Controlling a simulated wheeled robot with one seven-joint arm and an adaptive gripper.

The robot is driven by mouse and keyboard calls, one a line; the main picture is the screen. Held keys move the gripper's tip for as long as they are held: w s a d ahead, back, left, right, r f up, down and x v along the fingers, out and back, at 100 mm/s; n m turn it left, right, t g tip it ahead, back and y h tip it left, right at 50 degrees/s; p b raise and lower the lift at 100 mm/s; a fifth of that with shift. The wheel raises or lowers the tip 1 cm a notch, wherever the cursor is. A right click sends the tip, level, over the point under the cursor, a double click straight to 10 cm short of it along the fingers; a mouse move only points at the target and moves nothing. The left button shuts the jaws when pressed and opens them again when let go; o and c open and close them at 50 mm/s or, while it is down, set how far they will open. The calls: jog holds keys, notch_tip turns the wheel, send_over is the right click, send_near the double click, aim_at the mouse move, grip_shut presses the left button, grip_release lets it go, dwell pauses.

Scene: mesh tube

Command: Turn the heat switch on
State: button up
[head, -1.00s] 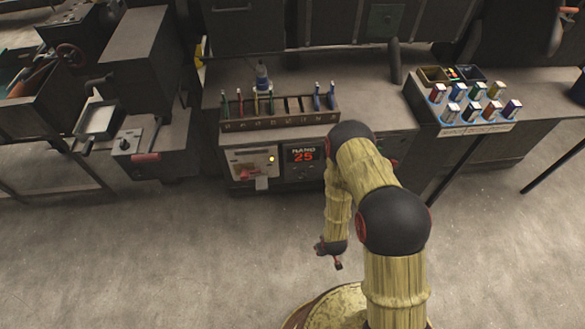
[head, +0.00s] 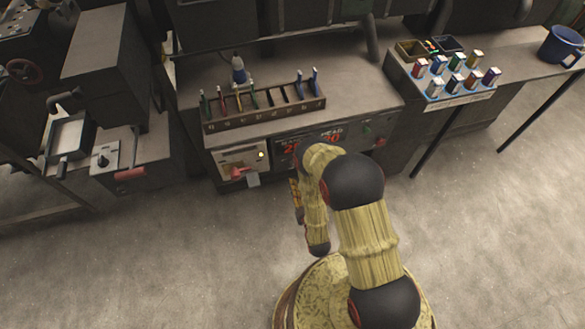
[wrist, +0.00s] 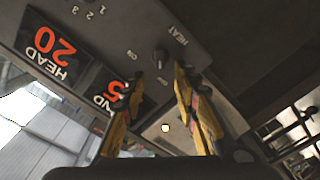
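The heat switch (wrist: 160,58) is a small dark knob on the grey front panel, under the word HEAT, with ON and OFF marked beside it. It shows in the wrist view, turned on its side; its pointer seems to face the OFF mark. I cannot make the switch out in the head view, where my arm covers part of the panel. My gripper (wrist: 159,72) is open and empty, its two yellow fingers pointing at the panel, one on each side of the knob in the picture. I cannot tell whether they touch it. In the head view the gripper (head: 297,197) is mostly behind my arm.
The HEAD 20 display (wrist: 52,45) and another red-digit display (wrist: 113,92) are beside the switch. A lit lamp (head: 262,155) and red lever (head: 239,173) are on the panel's left. A tool rack (head: 265,109) stands above. The floor in front is clear.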

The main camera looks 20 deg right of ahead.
jog(key=w+b, duration=0.1)
jog(key=w, duration=0.6)
jog(key=shift+c, duration=0.7)
jog(key=shift+s, duration=0.1)
grip_shut()
